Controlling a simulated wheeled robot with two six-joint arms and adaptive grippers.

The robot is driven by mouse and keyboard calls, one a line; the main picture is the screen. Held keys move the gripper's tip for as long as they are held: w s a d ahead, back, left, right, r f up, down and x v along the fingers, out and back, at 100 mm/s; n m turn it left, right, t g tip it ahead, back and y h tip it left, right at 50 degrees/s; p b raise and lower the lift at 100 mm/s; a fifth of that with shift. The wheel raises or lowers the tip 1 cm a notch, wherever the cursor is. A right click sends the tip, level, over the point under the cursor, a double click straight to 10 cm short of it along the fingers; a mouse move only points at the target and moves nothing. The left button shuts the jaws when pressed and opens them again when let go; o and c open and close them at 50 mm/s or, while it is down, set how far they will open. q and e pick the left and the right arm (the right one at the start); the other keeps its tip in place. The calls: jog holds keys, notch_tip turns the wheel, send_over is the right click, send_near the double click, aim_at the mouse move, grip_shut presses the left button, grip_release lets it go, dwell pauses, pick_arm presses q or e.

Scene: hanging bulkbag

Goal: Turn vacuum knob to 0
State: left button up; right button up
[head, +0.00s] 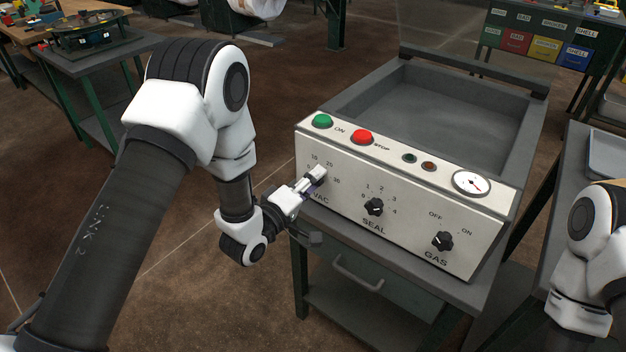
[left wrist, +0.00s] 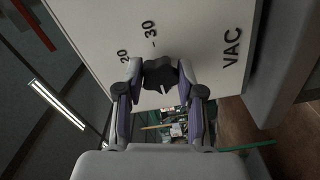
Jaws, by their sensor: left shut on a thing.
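The vacuum knob (left wrist: 158,74) is a dark lobed knob on the white control panel, above the VAC label (head: 319,198). In the left wrist view it sits between the two fingers of my left gripper (left wrist: 161,97), which is shut on it. A pale mark on the knob faces the bottom of that view, away from the 20 and 30 marks; the 0 mark is not visible there. In the head view my left gripper (head: 311,181) covers the knob. My right gripper is out of view.
A grey basin (head: 440,110) lies behind the panel. A drawer handle (head: 357,272) is below.

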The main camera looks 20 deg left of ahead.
pick_arm(q)
jog(key=o, duration=1.2)
jog(key=shift+c, duration=0.2)
jog(key=v, duration=1.2)
